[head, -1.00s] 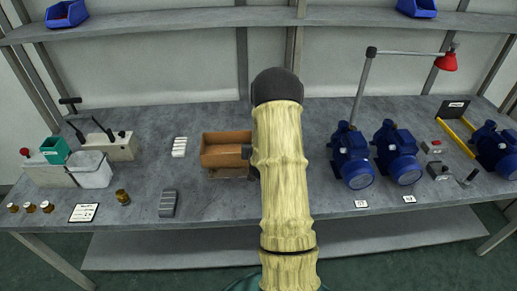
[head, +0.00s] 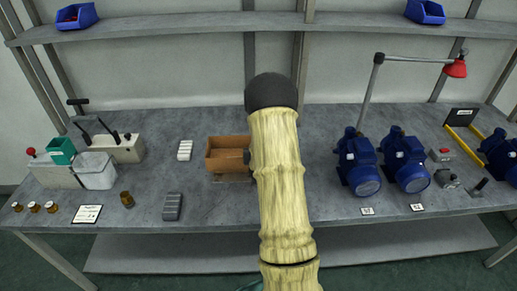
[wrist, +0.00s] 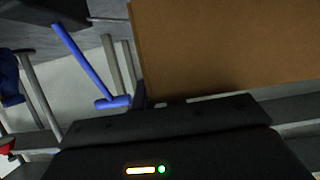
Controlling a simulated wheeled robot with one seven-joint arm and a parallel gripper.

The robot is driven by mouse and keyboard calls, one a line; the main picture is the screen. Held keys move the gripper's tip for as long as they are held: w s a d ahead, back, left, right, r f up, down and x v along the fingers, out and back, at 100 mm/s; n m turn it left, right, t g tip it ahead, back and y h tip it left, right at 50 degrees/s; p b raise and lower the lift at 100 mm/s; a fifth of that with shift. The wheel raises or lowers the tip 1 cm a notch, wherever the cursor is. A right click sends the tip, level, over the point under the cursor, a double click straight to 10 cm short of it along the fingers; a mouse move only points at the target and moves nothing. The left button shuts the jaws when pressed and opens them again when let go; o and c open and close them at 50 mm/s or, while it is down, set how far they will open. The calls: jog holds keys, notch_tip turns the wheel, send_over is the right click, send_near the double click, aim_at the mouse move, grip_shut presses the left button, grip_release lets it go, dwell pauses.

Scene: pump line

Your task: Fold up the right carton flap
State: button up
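The open brown carton (head: 226,160) stands near the middle of the bench in the head view. My arm covers its right side, so the right flap cannot be made out there. In the wrist view a large flat brown cardboard panel (wrist: 230,45) fills the upper right, close to my gripper (wrist: 165,101). Which part of the carton this panel is, I cannot tell. My gripper's dark body runs along the bottom of that view. Its fingers are not clear, so neither its opening nor any contact with the cardboard can be told. In the head view my arm hides the gripper.
Blue pumps (head: 358,165) stand right of my arm, with a red lamp (head: 455,67) above. A white tub (head: 96,171), a green bin (head: 61,150) and a grey ribbed block (head: 172,206) are to the left. Bench surface between block and carton is clear.

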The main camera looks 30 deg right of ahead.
jog(key=shift+s, duration=0.1)
jog(key=b+v, duration=0.9)
jog(key=v, duration=0.5)
jog(key=shift+s, duration=0.2)
jog(key=shift+s+a+b, duration=0.1)
jog(key=shift+a+b, duration=0.1)
jog(key=shift+b, duration=0.8)
jog(key=shift+b+v, duration=1.2)
jog(key=shift+b, duration=1.45)
jog(key=shift+r, duration=0.15)
